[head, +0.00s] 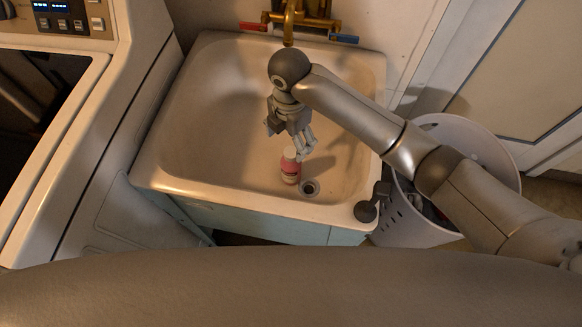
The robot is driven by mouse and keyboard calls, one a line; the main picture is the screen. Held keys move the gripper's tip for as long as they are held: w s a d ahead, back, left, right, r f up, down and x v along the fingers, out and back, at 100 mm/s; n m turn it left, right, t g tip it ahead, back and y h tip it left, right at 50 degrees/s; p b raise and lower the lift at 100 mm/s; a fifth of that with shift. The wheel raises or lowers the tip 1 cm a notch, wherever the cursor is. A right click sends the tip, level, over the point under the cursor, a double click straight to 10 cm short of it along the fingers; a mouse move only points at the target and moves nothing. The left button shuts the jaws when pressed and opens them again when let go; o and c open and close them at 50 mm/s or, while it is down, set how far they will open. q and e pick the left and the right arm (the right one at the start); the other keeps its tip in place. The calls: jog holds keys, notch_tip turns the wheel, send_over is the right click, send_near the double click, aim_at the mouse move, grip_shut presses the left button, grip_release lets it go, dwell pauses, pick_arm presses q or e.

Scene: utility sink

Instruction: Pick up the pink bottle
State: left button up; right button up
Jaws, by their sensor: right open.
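The pink bottle (290,170) has a pale cap and stands in the utility sink (215,120), just left of the drain. My right gripper (301,150) reaches down from above, its arm coming in from the right. Its open fingers are at the bottle's cap, with one finger to the right of it. Whether they touch the bottle I cannot tell. My left gripper is not in view.
A brass faucet (292,18) with red and blue handles is at the sink's back. A drain (309,188) lies right of the bottle. A white laundry basket (440,130) stands right of the sink, and a white appliance (85,140) stands left. The sink's left half is clear.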

aim_at(290, 153)
notch_tip(290, 153, down, 3)
jog(key=shift+w+f+b, duration=0.1)
jog(key=shift+w+b, duration=0.05)
jog(key=shift+b, duration=0.95)
jog(key=shift+f, duration=0.25)
notch_tip(290, 153, down, 10)
jog(key=shift+f, duration=0.2)
jog(key=c, duration=1.1)
notch_tip(290, 153, up, 10)
jog(key=shift+r, duration=0.2)
notch_tip(290, 153, up, 20)
jog(key=p, duration=2)
jog(key=shift+r+p, duration=0.1)
jog(key=shift+p, duration=0.2)
